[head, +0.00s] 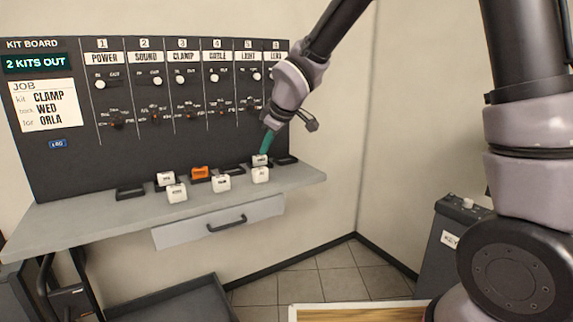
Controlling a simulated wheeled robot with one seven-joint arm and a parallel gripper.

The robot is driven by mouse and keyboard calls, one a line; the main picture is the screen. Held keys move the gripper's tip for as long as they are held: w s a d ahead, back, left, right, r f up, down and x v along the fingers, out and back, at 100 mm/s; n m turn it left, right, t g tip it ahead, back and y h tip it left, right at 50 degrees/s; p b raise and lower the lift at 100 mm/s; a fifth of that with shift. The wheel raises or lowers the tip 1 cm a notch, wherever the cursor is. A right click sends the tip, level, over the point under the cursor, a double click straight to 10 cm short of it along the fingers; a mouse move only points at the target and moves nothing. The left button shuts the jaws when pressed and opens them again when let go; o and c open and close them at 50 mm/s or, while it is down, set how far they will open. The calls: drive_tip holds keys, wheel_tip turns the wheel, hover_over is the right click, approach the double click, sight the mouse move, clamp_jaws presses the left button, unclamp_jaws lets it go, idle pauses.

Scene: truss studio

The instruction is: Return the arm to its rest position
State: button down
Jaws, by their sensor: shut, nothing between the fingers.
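My arm reaches in from the upper right and bends down toward the shelf in the head view. My gripper (265,148) points down, its teal fingers together and empty. Its tips are just above or touching a white labelled block (260,160) at the right part of the grey shelf (90,215); I cannot tell which. Another white block (260,176) sits just in front of that one.
A dark kit board (60,175) stands behind the shelf, with several labelled columns, knobs and a job card. More white blocks (177,193), an orange block (200,173) and dark trays (130,193) are on the shelf. A drawer (180,233) hangs below. A dark bin (437,265) stands right.

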drive_tip(key=s+d+r+m+h, duration=0.1)
drive_tip(key=s+d+r+m, duration=0.2)
drive_tip(key=d, duration=0.4)
drive_tip(key=s+d+r+m+t, duration=0.1)
drive_tip(key=d+r+m, duration=0.25)
drive_tip(key=d, duration=0.35)
drive_tip(key=s+d+r+m+h, duration=0.1)
drive_tip(key=s+d+r+m, duration=0.2)
drive_tip(key=d, duration=0.4)
drive_tip(key=s+d+r+m, duration=0.4)
drive_tip(key=s+d+m, duration=0.4)
drive_tip(key=s, duration=0.5)
drive_tip(key=shift+s+d+r, duration=0.15)
drive_tip(key=shift+d+r, duration=0.05)
drive_tip(key=shift+d, duration=0.7)
